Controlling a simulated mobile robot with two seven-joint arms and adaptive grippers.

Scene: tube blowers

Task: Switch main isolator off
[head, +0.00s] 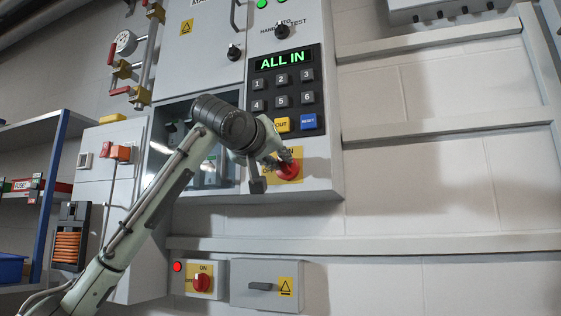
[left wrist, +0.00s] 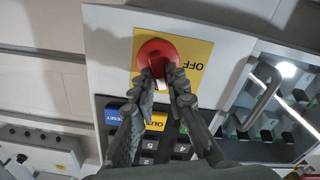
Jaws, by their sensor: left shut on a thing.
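The red isolator knob (head: 287,171) sits on a yellow ON/OFF plate (head: 297,154) below the keypad of the grey control panel. In the left wrist view the red knob (left wrist: 156,52) shows large, with a white mark on its keypad side. The word OFF is readable on the yellow plate (left wrist: 196,50) beside it; the fingers cover part of the plate. My left gripper (head: 277,160) is at the knob, and its fingers (left wrist: 166,84) are shut on the knob's near part. My right gripper is in neither view.
The display (head: 278,59) reads ALL IN above the number keys. A lower box (head: 217,268) carries another red ON/OFF knob (head: 202,283) and a lit red lamp. A grey box with a lever (head: 266,286) is beside it. Wall rails (head: 450,130) run to the right.

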